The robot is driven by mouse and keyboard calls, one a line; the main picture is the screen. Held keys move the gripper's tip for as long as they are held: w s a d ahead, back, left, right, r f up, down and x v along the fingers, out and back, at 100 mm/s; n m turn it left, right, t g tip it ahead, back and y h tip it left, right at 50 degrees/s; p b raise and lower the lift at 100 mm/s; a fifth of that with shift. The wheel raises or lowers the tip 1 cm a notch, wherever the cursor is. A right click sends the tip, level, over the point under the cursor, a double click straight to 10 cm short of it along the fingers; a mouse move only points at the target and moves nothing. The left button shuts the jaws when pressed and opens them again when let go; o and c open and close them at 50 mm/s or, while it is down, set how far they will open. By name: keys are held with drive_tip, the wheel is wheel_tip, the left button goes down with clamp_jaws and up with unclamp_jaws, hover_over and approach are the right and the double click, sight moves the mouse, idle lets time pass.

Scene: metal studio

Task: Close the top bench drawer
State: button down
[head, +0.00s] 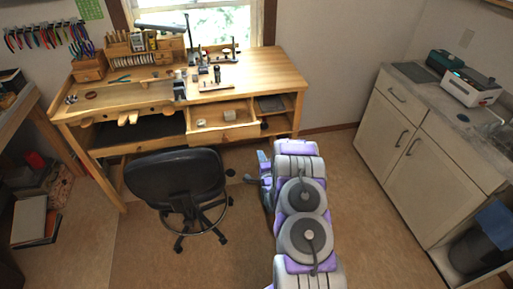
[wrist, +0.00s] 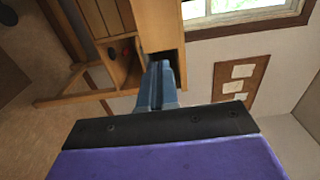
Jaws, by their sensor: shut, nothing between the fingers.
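The wooden bench (head: 270,72) stands against the back wall under the window. Its top drawer (head: 224,133) is pulled out, right of the bench's middle, with small pale items inside. My gripper (head: 263,158) is low in front of the bench, right of and below the drawer front in the head view, beyond the black chair. In the wrist view my gripper (wrist: 160,72) is shut and empty, its blue-grey fingers pointing at the bench's wooden parts (wrist: 158,22). I cannot tell whether the fingertips touch the wood.
A black chair (head: 177,178) stands in front of the bench, left of my arm. Open shelves (head: 272,104) are right of the drawer. A cabinet (head: 400,140) with a sink counter is on the right. Floor (head: 352,215) between my arm and the cabinet is clear.

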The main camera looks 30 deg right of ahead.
sight(254, 130)
drive_tip(key=b+x, duration=0.1)
drive_tip(key=x, duration=0.7)
drive_tip(key=b+x, duration=0.1)
drive_tip(key=x, duration=0.4)
drive_tip(key=shift+s+d+f+b, duration=0.15)
drive_tip(key=shift+d+b, duration=0.1)
drive_tip(key=shift+b, duration=0.05)
drive_tip(key=shift+w+d, duration=0.3)
drive_tip(key=shift+w, duration=0.05)
drive_tip(key=shift+a, duration=0.4)
drive_tip(key=shift+w+d, duration=0.15)
drive_tip(key=shift+d, duration=0.05)
